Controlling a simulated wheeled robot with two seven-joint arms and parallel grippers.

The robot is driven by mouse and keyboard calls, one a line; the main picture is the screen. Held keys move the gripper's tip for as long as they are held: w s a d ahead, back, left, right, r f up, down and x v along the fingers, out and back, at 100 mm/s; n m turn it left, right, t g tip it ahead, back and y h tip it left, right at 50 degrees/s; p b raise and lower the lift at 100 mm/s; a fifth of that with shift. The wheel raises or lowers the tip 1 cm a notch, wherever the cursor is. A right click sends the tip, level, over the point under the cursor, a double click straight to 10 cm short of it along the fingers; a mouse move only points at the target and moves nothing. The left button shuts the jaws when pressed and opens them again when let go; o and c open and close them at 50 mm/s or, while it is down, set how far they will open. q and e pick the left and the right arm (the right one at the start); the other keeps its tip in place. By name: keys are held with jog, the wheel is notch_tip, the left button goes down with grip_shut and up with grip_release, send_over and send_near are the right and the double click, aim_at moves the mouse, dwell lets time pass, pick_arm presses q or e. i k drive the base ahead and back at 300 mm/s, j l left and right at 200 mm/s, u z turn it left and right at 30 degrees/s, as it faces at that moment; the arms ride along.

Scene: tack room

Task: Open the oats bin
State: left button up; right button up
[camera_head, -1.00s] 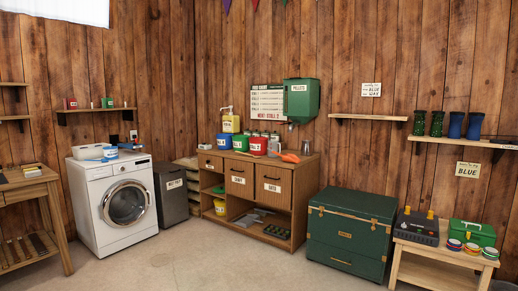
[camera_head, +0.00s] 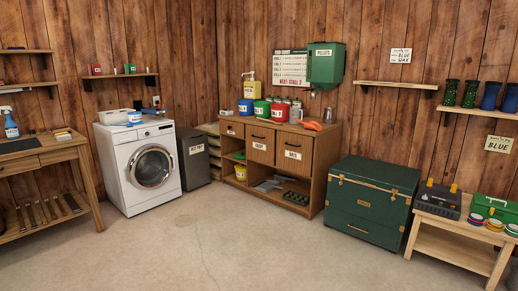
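The wooden feed cabinet (camera_head: 326,144) stands against the back wall, with two large labelled front panels under its top. The right panel (camera_head: 294,146), whose small label seems to read OATS, looks closed and flush with the front, with a dark handle near its top. The left panel (camera_head: 260,137) has a similar label, hard to read, and also looks closed. Neither of my grippers shows in the head view.
A green chest (camera_head: 370,203) stands right of the cabinet, and a low wooden bench (camera_head: 455,241) beyond it. A washing machine (camera_head: 120,170) and a dark grey bin (camera_head: 194,160) stand left. The concrete floor (camera_head: 230,245) in front is clear.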

aim_at(295, 152)
jog(key=i+j+u, duration=0.4)
jog(key=i, duration=0.35)
jog(key=i+u, duration=0.35)
jog(key=i, duration=0.4)
jog(key=i+z, duration=0.1)
jog(key=i, duration=0.8)
jog(key=i+j+z, duration=0.1)
jog(key=i, duration=0.8)
jog(key=i+j+z, duration=0.25)
jog(key=i+z, duration=0.2)
jog(key=i+j+z, duration=0.45)
jog(key=i, duration=0.15)
jog(key=i+j+z, duration=0.45)
jog(key=j, duration=0.2)
